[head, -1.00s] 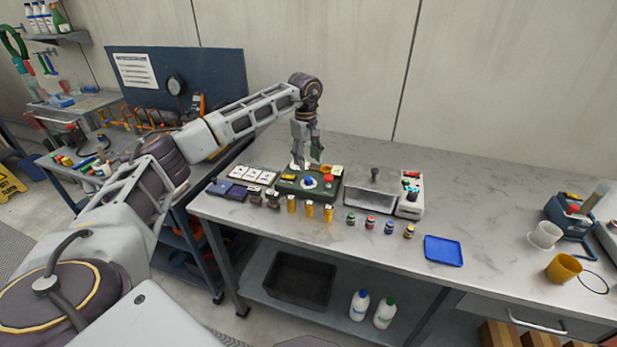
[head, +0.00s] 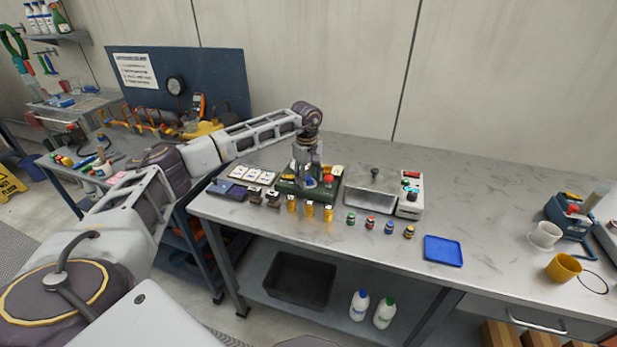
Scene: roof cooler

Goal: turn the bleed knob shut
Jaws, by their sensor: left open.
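A green box (head: 292,193) stands on the grey bench and carries small coloured knobs. A blue knob (head: 310,183) is near its middle and a red knob (head: 328,181) is to the right. Which knob is the bleed knob I cannot tell from any label. My left gripper (head: 309,176) points down over the box, open, with its fingers close to the blue knob. The gripper partly hides the knob and the back of the box. Whether the fingers touch the knob is too small to tell. My right gripper is not in view.
A metal tray-like unit (head: 369,200) and a grey control box (head: 410,194) stand close on the right. Several yellow cylinders and small bottles line the front. White cards (head: 252,175) lie left. A blue tray (head: 443,250) lies farther right, with clear bench around it.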

